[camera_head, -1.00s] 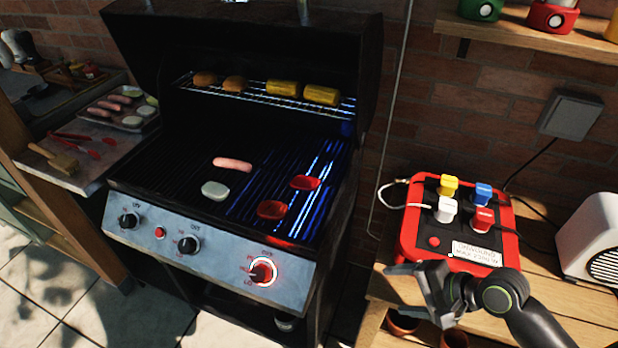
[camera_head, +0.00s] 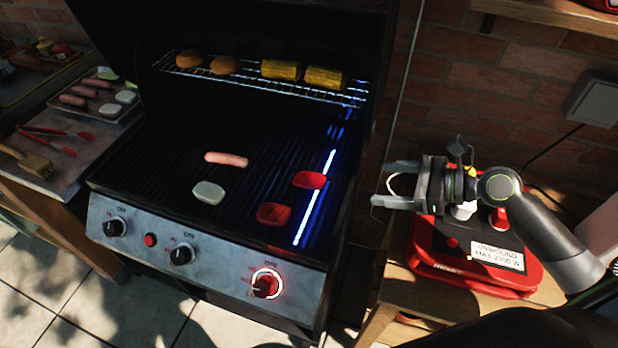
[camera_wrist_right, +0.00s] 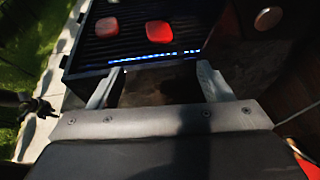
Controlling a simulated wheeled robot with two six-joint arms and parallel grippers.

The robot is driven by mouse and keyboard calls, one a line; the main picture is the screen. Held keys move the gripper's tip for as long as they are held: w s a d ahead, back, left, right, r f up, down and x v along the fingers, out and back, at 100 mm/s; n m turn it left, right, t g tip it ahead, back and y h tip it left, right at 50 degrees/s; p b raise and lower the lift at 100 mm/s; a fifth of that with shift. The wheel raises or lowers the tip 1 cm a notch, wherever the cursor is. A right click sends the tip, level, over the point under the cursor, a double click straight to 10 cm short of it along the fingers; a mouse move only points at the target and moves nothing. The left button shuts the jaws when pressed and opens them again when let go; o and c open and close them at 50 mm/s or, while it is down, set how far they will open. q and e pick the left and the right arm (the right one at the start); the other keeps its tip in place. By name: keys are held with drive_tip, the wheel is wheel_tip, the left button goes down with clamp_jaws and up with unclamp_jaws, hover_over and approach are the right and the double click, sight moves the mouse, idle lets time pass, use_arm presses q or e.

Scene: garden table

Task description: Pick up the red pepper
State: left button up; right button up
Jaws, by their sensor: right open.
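Two red pepper pieces lie on the right part of the grill grate, one farther back (camera_head: 309,180) and one nearer the front (camera_head: 273,214). Both also show in the right wrist view, at the left (camera_wrist_right: 109,27) and the right (camera_wrist_right: 158,32), beyond the fingertips. My right gripper (camera_head: 374,184) is open and empty, to the right of the grill and above the red power box. Its fingers point left toward the grill, apart from the peppers.
A pink sausage (camera_head: 226,159) and a pale slice (camera_head: 208,192) lie on the grate left of the peppers. A rack (camera_head: 223,78) with buns and corn crosses above. The red power box (camera_head: 470,270) stands below my right arm. A blue-lit strip glows beside the peppers.

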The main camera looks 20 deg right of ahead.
approach(317, 180)
drive_tip(key=shift+w+a+f, duration=0.4)
drive_tip(key=shift+w, duration=0.15)
drive_tip(key=shift+x, duration=3.25)
use_arm(q)
drive_tip(key=shift+w+r, duration=0.25)
drive_tip(key=shift+w, duration=0.45)
use_arm(e)
drive_tip(key=shift+s+a, duration=0.15)
drive_tip(key=shift+r, duration=0.1)
drive_tip(key=c, duration=1)
drive_tip(key=shift+c, duration=0.4)
use_arm(q)
drive_tip(key=shift+r+p, duration=0.15)
drive_tip(key=shift+p, duration=0.2)
